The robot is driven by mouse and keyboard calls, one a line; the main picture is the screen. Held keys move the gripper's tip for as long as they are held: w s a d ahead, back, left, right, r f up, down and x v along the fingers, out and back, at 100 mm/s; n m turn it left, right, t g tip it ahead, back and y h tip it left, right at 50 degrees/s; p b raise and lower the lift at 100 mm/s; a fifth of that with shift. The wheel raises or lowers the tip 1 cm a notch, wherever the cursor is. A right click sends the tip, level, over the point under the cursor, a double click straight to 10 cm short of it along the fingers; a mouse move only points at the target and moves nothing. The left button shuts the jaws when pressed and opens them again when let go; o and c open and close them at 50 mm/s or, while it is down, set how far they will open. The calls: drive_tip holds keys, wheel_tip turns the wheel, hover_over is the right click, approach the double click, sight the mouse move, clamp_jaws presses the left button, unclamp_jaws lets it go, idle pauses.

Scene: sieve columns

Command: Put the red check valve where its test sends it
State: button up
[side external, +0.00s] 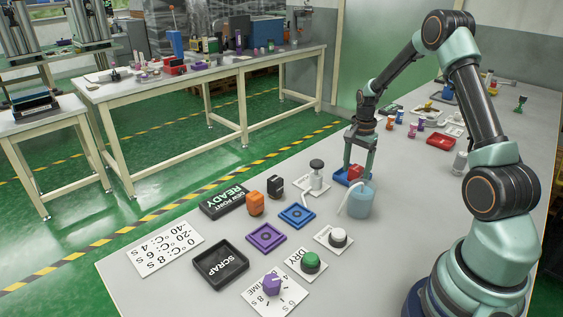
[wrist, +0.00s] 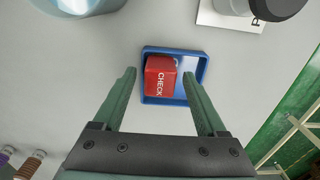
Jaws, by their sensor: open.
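The red check valve (side external: 355,172) sits in a small blue tray (side external: 341,179) on the bench. In the wrist view the valve (wrist: 160,78), lettered "CHECK", lies in the left part of the blue tray (wrist: 190,100). My gripper (side external: 359,160) is above the tray, fingers pointing down. In the wrist view my gripper (wrist: 159,76) is open, with one finger on each side of the valve. I cannot tell whether either finger touches it. A black tray marked "SCRAP" (side external: 221,281), a purple tray (side external: 266,238) and another blue tray (side external: 297,216) stand empty.
A light-blue vessel (side external: 361,203) with a white tube stands close by my gripper.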

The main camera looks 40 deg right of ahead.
sight(356, 167)
wheel_tip(356, 167, up, 11)
drive_tip(key=s+a+r+n+t, duration=0.1)
drive_tip(key=a+r+n, duration=0.3)
drive_tip(key=a, duration=0.3)
drive_tip(key=a+r+n+t, duration=0.1)
drive_tip(key=a+r+n, duration=0.3)
drive_tip(key=a+r, duration=0.15)
drive_tip(key=s+a+n+t, duration=0.1)
drive_tip(key=s+a+n, duration=0.3)
drive_tip(key=a+n, duration=0.1)
drive_tip(key=s+a+r+n+t, duration=0.1)
drive_tip(key=s+a+n, duration=0.3)
drive_tip(key=a, duration=0.4)
drive_tip(key=shift+s+n+t, duration=0.25)
drive_tip(key=shift+n+t, duration=0.25)
drive_tip(key=shift+t, duration=0.3)
